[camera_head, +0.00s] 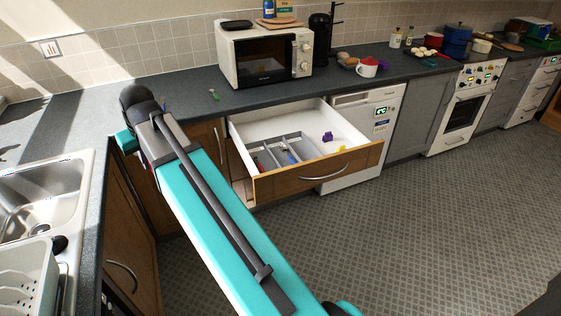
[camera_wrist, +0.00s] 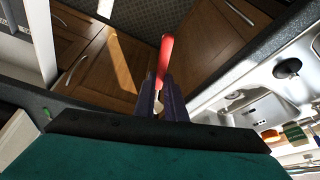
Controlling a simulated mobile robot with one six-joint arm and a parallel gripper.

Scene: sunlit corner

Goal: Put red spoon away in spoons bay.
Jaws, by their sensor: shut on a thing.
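A red spoon (camera_wrist: 165,58) shows in the wrist view, upright in the picture between the two dark fingers of my gripper (camera_wrist: 162,98). The fingers are shut on it, and its red end sticks out beyond them. In the head view my gripper and the spoon are hidden behind my arm, near the counter corner. The open drawer (camera_head: 350,137) holds a grey divided tray (camera_head: 256,150) in its left part. Small coloured items lie in the tray; which bay is for spoons I cannot tell.
A purple item (camera_head: 327,136) and a yellow item (camera_head: 341,148) lie in the drawer's right part. A microwave (camera_head: 265,57) stands on the counter above. A small green item (camera_head: 214,95) lies on the counter. A sink (camera_head: 40,205) is at the left.

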